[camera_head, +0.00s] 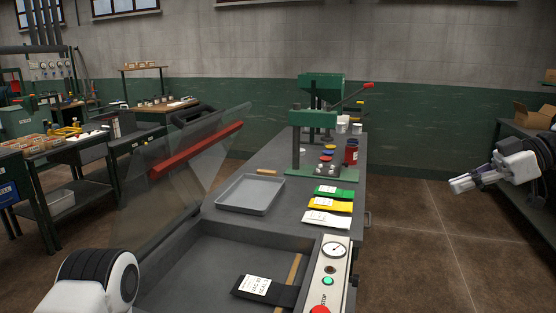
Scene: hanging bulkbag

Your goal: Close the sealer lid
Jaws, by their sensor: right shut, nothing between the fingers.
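The vacuum sealer (205,262) stands at the front, a grey tray-like chamber with a control panel on its right side. Its clear lid (150,195) is raised and tilted at the left, with a red bar (198,150) across it and a black handle (192,114) near its upper edge. A black pouch with a white label (262,289) lies in the chamber across a tan strip. My right gripper (456,186) is shut and empty, off to the right over the floor, well apart from the sealer. My left arm shows at the bottom left; its gripper is out of view.
Behind the sealer, the bench holds a grey tray (251,194), green, yellow and white packets (330,204), and a green press (318,125) with a red-tipped lever. Dark workbenches stand at the left and right. Floor (410,240) right of the bench is clear.

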